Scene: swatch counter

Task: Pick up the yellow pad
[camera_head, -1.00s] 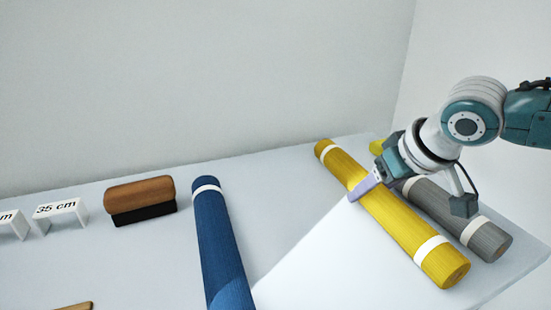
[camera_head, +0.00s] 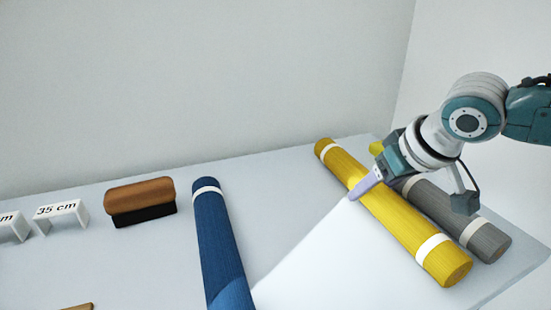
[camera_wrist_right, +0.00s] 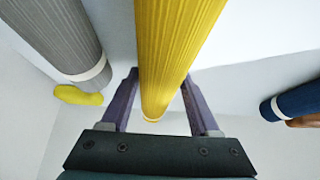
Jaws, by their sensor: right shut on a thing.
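A small rounded yellow pad (camera_head: 376,147) lies at the back right of the counter, partly hidden behind my right gripper. In the right wrist view the yellow pad (camera_wrist_right: 78,95) lies beside the grey roll, outside the fingers. My right gripper (camera_head: 374,184) is shut across the long yellow roll (camera_head: 400,220), near its middle. In the right wrist view the yellow roll (camera_wrist_right: 170,50) runs between the two purple fingers. The far finger is hidden in the head view. My left gripper is not in view.
A grey roll (camera_head: 462,221) lies close on the right of the yellow roll. A blue roll (camera_head: 218,240), a brown and black block (camera_head: 140,202) and a "35 cm" sign (camera_head: 60,212) stand to the left.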

